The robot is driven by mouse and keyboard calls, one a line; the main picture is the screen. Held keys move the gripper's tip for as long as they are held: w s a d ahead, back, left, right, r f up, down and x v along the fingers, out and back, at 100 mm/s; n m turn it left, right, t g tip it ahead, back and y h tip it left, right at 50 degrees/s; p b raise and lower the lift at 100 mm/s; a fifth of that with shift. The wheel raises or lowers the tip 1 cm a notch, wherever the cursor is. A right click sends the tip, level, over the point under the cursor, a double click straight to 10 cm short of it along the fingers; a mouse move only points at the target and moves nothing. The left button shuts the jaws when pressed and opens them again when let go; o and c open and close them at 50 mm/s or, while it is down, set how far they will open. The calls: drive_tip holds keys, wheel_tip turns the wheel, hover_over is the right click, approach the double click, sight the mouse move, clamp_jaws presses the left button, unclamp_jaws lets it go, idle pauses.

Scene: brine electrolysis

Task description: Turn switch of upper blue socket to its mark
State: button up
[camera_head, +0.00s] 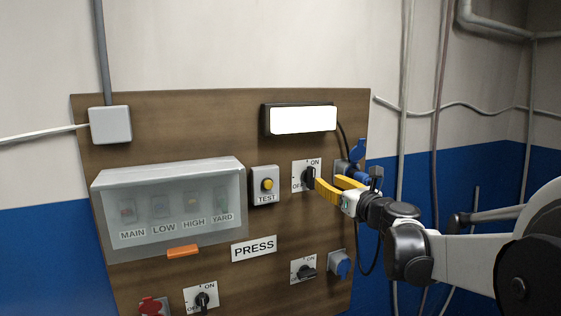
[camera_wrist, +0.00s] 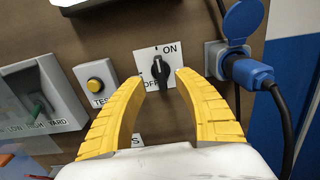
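The switch of the upper blue socket is a black knob (camera_head: 309,177) on a white ON/OFF plate (camera_head: 299,171). In the wrist view the knob (camera_wrist: 160,70) stands roughly upright, its pale line near the top, with ON to the upper right and OFF to the left. The upper blue socket (camera_head: 357,152) is right of it, lid raised, with a blue plug (camera_wrist: 250,72) in it. My yellow gripper (camera_wrist: 160,77) is open, with a fingertip on either side of the knob and visible gaps. In the head view my gripper (camera_head: 328,184) reaches the plate from the right.
A yellow TEST button (camera_head: 267,184) is left of the switch, beside a clear-covered breaker box (camera_head: 170,206). A lit lamp (camera_head: 303,119) is above. A lower switch (camera_head: 304,271) and blue socket (camera_head: 342,265) are below. The plug's black cable (camera_wrist: 285,125) hangs right of my fingers.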

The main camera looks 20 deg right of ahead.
sight(314, 174)
drive_tip(key=w, duration=0.3)
drive_tip(key=w+p, duration=0.1)
drive_tip(key=w, duration=0.2)
drive_tip(key=w+p, duration=0.1)
drive_tip(key=w, duration=0.2)
drive_tip(key=shift+w+a, duration=0.25)
drive_tip(key=shift+w, duration=0.05)
drive_tip(key=shift+f, duration=0.1)
drive_tip(key=shift+c, duration=0.4)
clamp_jaws()
